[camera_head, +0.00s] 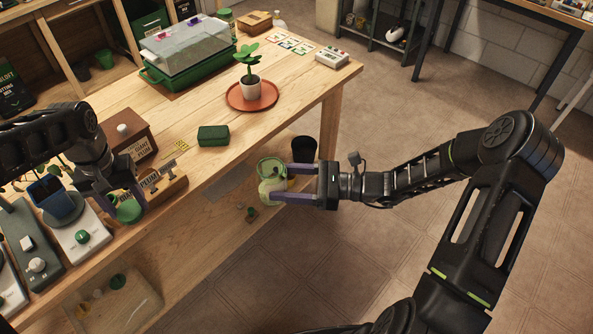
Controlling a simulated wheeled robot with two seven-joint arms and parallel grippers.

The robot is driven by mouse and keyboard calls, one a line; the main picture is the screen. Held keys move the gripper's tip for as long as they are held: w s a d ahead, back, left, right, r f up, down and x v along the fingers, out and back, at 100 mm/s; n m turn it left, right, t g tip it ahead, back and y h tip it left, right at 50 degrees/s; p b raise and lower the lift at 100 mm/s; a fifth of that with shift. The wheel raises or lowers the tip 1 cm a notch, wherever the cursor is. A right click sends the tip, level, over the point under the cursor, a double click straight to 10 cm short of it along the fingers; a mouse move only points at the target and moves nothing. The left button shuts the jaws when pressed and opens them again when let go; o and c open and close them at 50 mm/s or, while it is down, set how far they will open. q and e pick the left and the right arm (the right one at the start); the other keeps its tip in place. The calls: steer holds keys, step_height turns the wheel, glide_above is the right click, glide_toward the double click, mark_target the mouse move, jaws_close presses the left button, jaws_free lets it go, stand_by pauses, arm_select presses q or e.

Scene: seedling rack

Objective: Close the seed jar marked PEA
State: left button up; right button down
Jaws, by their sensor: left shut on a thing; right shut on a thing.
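A pale green jar (269,188) is between the fingers of my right gripper (283,184), beyond the front edge of the bench. Its mouth appears to face up, with no lid on it. I cannot read any marking on it. My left gripper (124,201) is shut on a round green lid (128,213) near the front of the bench, on the left. The lid is well apart from the jar. The fingers partly cover both the lid and the jar.
A wooden label holder (171,191) stands close to my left gripper. A green block (213,136), a potted seedling on a terracotta saucer (267,103) and a green propagator (176,77) stand on the bench (245,150). Devices with knobs (82,239) stand at left.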

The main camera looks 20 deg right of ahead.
steer(key=w+a+f+n+g+y, duration=0.1)
steer(key=a+n+g, duration=0.4)
steer(key=a+g, duration=0.4)
steer(key=shift+w+a+f+n+y, duration=0.2)
steer(key=shift+a+n+y, duration=0.15)
steer(key=shift+a, duration=0.7)
arm_select(q)
steer(key=s+d+r, duration=0.1)
steer(key=d+r, duration=0.5)
steer(key=d, duration=0.4)
steer(key=s+d+r, duration=0.1)
steer(key=d+r, duration=0.5)
steer(key=d, duration=0.5)
steer(key=shift+s+d, duration=0.2)
steer(key=shift+f, duration=1.95)
